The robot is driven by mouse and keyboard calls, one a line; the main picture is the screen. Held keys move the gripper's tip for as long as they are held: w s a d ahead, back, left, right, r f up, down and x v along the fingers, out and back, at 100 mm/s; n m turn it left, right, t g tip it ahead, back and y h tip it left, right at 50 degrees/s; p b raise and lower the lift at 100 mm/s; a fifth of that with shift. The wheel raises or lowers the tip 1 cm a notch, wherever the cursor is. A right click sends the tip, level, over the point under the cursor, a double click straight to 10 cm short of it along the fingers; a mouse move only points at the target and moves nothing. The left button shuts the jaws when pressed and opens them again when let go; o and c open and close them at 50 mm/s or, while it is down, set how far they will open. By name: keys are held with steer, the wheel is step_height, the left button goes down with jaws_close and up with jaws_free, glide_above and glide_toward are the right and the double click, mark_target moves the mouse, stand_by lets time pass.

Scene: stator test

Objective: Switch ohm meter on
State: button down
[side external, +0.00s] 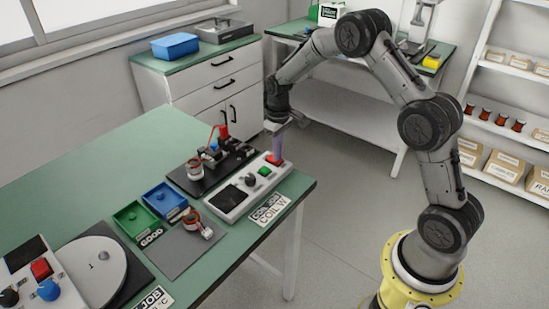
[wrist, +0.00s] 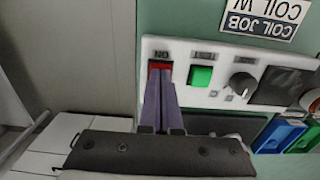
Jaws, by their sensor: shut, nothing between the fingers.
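The ohm meter (side external: 238,196) is a white box on the green table near its right corner. It has a dark display (wrist: 270,86), a dark knob (wrist: 243,84), a green button (wrist: 201,76) and a red switch (wrist: 160,66) under the label "ON". My gripper (wrist: 160,76) is shut and empty, with its purple fingers together. The fingertips are at the red switch in the wrist view and cover part of it. In the side external view the gripper (side external: 276,156) points down onto the red switch (side external: 274,160). I cannot tell whether the switch is pressed.
A black test fixture (side external: 222,160) with a coil stands behind the meter. A green bin (side external: 134,220), a blue bin (side external: 165,200) and a grey mat (side external: 178,248) with a coil lie to the left. The back of the table is clear.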

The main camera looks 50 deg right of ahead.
steer(key=shift+f, duration=0.15)
steer(key=shift+r, duration=3.55)
